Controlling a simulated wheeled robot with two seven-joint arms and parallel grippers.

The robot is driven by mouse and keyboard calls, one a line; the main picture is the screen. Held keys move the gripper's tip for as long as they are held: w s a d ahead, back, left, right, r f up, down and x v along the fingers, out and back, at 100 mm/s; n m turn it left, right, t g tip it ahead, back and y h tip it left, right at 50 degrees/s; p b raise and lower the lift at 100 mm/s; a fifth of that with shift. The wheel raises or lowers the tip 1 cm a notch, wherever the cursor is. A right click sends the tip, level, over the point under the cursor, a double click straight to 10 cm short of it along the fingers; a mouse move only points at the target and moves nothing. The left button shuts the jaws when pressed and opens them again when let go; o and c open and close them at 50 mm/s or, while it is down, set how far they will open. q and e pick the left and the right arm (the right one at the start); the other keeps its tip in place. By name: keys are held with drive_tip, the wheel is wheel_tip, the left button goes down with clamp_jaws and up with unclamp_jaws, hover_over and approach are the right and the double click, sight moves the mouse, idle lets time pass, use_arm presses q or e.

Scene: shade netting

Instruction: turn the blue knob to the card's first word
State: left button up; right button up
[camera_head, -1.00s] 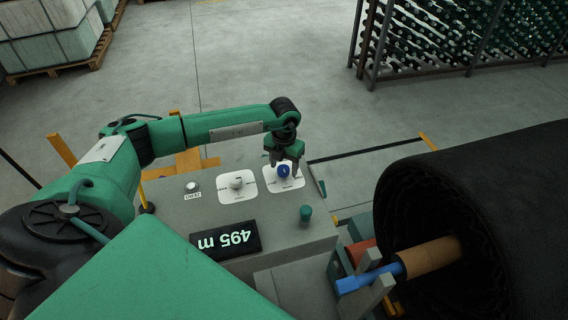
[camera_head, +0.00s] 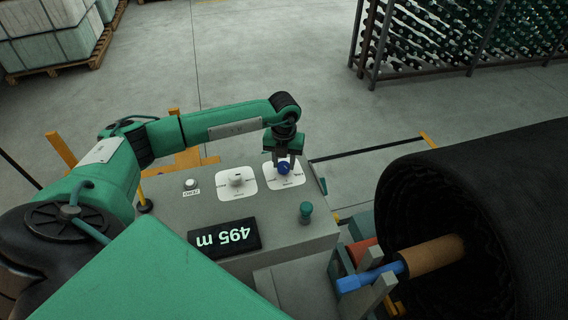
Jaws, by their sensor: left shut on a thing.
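The blue knob (camera_head: 284,168) sits on a white dial plate (camera_head: 291,182) at the far right of the grey console top (camera_head: 200,210). My left gripper (camera_head: 284,160) points down over the knob and is shut on it. Small words are printed around the dial, too small to read. I cannot make out a card. My right gripper is not in view.
A large black netting roll (camera_head: 480,190) stands close on the right.

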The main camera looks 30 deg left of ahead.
sight(283, 164)
use_arm(q)
drive_tip(key=n+b, duration=0.1)
drive_tip(key=n, duration=0.3)
drive_tip(key=shift+a+n+b, duration=0.1)
drive_tip(key=shift+n+b, duration=0.2)
drive_tip(key=shift+b, duration=0.05)
drive_tip(key=shift+n+b, duration=0.55)
drive_tip(key=shift+n, duration=1.65)
drive_tip(key=shift+r, duration=0.1)
drive_tip(key=o, duration=1)
drive_tip(key=shift+s, duration=0.1)
wheel_tip(283, 164, up, 14)
drive_tip(key=b, duration=0.3)
drive_tip(key=shift+f, duration=0.25)
